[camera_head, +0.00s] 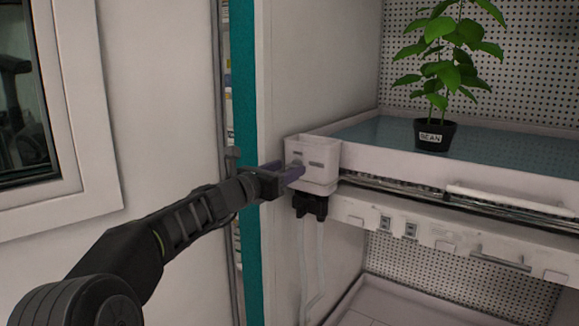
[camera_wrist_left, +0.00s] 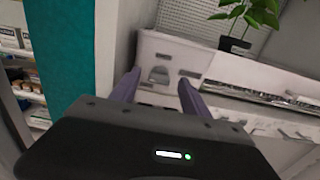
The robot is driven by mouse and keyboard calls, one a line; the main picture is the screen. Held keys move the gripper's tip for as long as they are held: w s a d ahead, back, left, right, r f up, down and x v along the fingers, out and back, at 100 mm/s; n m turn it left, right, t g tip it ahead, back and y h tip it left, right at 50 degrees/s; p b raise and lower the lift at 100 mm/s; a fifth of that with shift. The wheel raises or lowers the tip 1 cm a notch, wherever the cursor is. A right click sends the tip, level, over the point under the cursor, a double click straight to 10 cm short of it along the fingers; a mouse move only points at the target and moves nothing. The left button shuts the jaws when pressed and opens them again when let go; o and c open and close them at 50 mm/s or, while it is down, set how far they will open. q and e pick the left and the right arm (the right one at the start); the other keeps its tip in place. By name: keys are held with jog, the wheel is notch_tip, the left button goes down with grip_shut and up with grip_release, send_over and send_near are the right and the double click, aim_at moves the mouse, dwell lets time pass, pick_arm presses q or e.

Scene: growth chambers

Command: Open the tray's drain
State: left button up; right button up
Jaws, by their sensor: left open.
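The white tray (camera_head: 480,172) sits on a chamber shelf with a blue-grey surface inside its rim. A white drain box (camera_head: 322,152) is at its left front corner, with a black fitting and pale hoses below. In the left wrist view, the box (camera_wrist_left: 190,58) carries a small grey drain tab (camera_wrist_left: 159,75) between slots. My left gripper (camera_head: 292,172) reaches the box's front. In the wrist view its purple fingers (camera_wrist_left: 159,80) are apart, one on either side of the tab in the picture. Contact cannot be told. My right gripper is not in view.
A potted bean plant (camera_head: 435,135) stands on the tray. A metal rail (camera_head: 400,188) and a panel with sockets (camera_head: 450,240) run below the tray. A teal post (camera_head: 243,130) and shelves of bottles (camera_wrist_left: 30,85) are left of the chamber.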

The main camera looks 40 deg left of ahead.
pick_arm(q)
jog(key=shift+w, duration=1)
jog(key=shift+c, duration=0.3)
grip_shut()
